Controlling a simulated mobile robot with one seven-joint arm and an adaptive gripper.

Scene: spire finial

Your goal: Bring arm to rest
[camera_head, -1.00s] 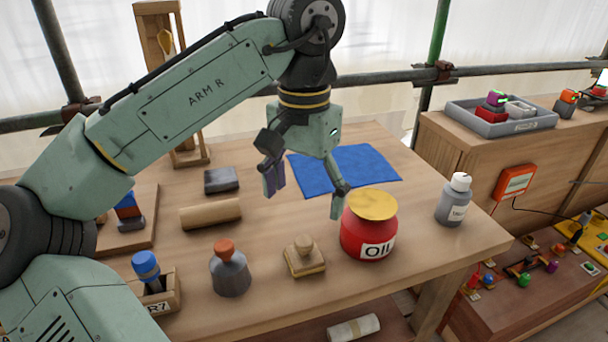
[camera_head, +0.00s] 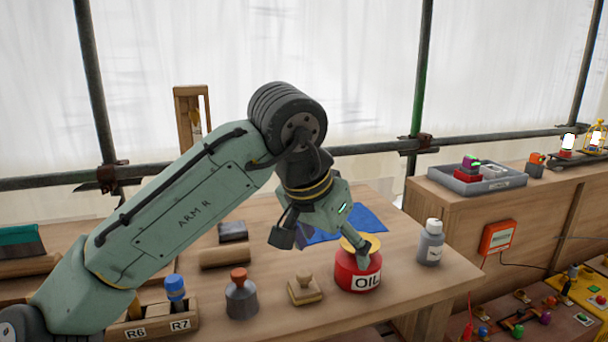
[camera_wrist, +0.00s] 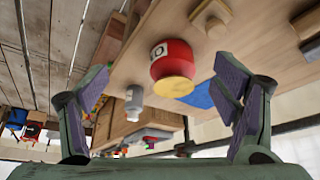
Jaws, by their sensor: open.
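My arm reaches over the workbench (camera_head: 350,318) from the left. My gripper (camera_head: 322,245) is open and empty, with its fingers spread wide. In the head view its right finger overlaps the red OIL pot (camera_head: 352,282); I cannot tell whether they touch. The wrist view shows the red pot (camera_wrist: 172,60) with its yellow lid (camera_wrist: 174,87) beyond the fingertips, with nothing held between the pads.
Near the gripper are a blue cloth (camera_head: 370,219), a grey bottle (camera_head: 430,243), a wooden stamp (camera_head: 304,290) and a grey flask (camera_head: 241,300). A rack (camera_head: 150,327) marked R6 and R7 stands front left. A side cabinet with a grey tray (camera_head: 478,184) is at right.

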